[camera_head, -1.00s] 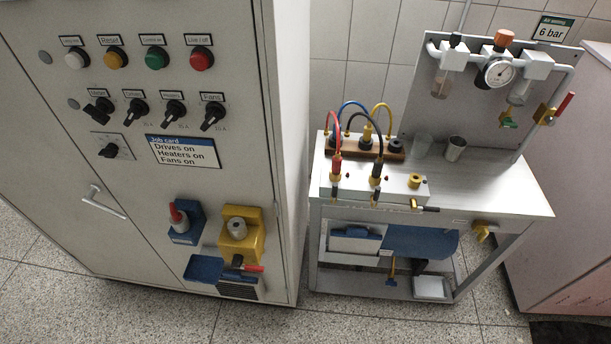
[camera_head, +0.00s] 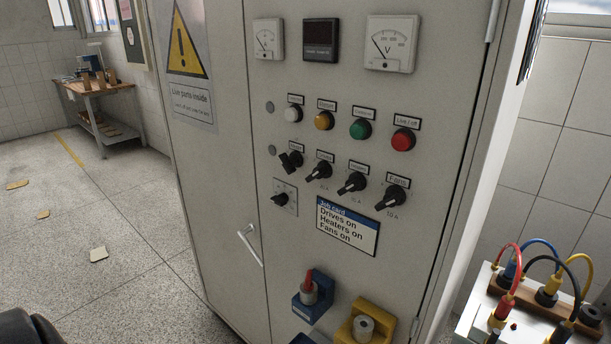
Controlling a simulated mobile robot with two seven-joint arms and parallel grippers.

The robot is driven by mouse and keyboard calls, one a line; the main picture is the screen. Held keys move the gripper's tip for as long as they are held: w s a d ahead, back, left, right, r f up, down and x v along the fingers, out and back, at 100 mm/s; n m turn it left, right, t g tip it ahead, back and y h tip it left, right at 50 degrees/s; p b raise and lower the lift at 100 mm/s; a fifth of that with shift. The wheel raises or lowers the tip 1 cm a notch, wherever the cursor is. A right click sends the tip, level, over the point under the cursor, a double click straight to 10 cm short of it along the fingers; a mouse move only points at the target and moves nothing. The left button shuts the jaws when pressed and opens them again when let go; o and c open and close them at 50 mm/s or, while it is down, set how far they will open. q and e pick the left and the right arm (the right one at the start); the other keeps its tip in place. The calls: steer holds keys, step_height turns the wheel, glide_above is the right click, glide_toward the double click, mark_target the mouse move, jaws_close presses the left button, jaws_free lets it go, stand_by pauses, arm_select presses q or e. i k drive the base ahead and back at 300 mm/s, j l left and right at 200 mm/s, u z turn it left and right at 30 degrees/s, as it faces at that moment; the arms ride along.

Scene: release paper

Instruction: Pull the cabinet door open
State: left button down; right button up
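The grey cabinet (camera_head: 215,200) stands in the middle, with its front facing me. Its right-hand door (camera_head: 330,262) carries a silver bar handle (camera_head: 251,245) near the door's left edge, at the seam with the left-hand panel. The door looks shut, flush with that panel. Neither of my grippers shows. A dark rounded shape at the bottom left corner may be part of my own body. Nothing touches the handle.
The door carries buttons, black rotary switches, meters (camera_head: 392,43), a job card (camera_head: 347,226), a blue block (camera_head: 313,296) and a yellow block (camera_head: 362,325) that stick out. A bench with cables (camera_head: 490,290) stands at right. Open floor (camera_head: 100,230) lies left; a table (camera_head: 100,88) stands far back.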

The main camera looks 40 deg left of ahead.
mark_target(200, 46)
steer(key=u, duration=1.85)
